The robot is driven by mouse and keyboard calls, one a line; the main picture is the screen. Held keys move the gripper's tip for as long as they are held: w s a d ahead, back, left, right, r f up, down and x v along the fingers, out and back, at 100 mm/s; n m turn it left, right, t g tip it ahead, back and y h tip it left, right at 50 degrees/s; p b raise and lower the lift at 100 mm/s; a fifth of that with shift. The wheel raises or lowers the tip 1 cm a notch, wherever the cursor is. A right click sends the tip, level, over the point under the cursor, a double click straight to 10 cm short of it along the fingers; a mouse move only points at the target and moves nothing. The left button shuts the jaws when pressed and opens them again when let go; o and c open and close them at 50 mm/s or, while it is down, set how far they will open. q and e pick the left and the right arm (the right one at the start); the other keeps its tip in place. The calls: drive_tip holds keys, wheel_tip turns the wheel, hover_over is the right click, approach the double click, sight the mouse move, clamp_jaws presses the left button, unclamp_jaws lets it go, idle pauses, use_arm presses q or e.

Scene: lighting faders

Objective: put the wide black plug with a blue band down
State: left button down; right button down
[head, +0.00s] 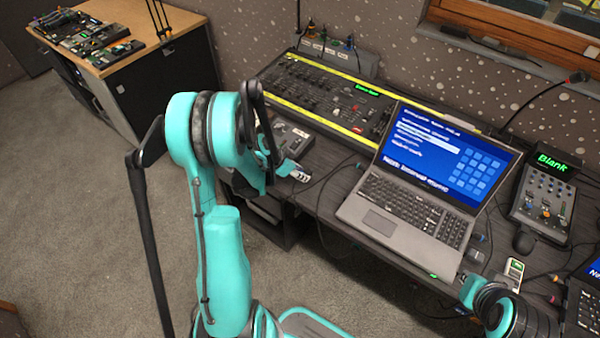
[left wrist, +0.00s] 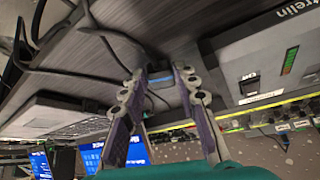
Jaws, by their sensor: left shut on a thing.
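My left gripper (head: 287,171) is over the desk's left part, beside a small grey console, and my own arm hides most of it in the head view. In the left wrist view its two fingers (left wrist: 160,85) are shut on a small dark plug with a blue band (left wrist: 160,77). The plug is close to the dark wood desk top (left wrist: 150,30); I cannot tell whether it touches. The head view does not show the plug clearly. My right arm is partly in at the lower right, with its gripper out of view.
The small grey console (head: 292,137) stands close to the left gripper. The long fader desk (head: 325,100) is behind it, and an open laptop (head: 430,165) is to the right. Black cables (left wrist: 75,70) run across the desk top. A small mixer (head: 545,200) stands farther right.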

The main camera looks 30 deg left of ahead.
use_arm(q)
drive_tip(key=shift+f, duration=0.25)
drive_tip(key=c, duration=1.1)
unclamp_jaws()
drive_tip(key=shift+c, duration=0.2)
drive_tip(key=shift+r+p, duration=0.35)
drive_tip(key=shift+r, duration=0.15)
drive_tip(key=p+v, duration=0.4)
drive_tip(key=v, duration=0.8)
drive_tip(key=s+d+r+n+y, duration=0.1)
drive_tip(key=s+d+r, duration=0.3)
drive_tip(key=d, duration=0.2)
drive_tip(key=s+d+r+n+y, duration=0.1)
drive_tip(key=s+d+r+n, duration=0.1)
drive_tip(key=d, duration=0.4)
drive_tip(key=s+d+r+n+t+y, duration=0.1)
drive_tip(key=s+d+r+n, duration=0.1)
drive_tip(key=s+d+r, duration=0.3)
drive_tip(key=shift+s+d+r, duration=0.35)
drive_tip(key=shift+d+r, duration=0.4)
drive_tip(key=shift+d, duration=0.35)
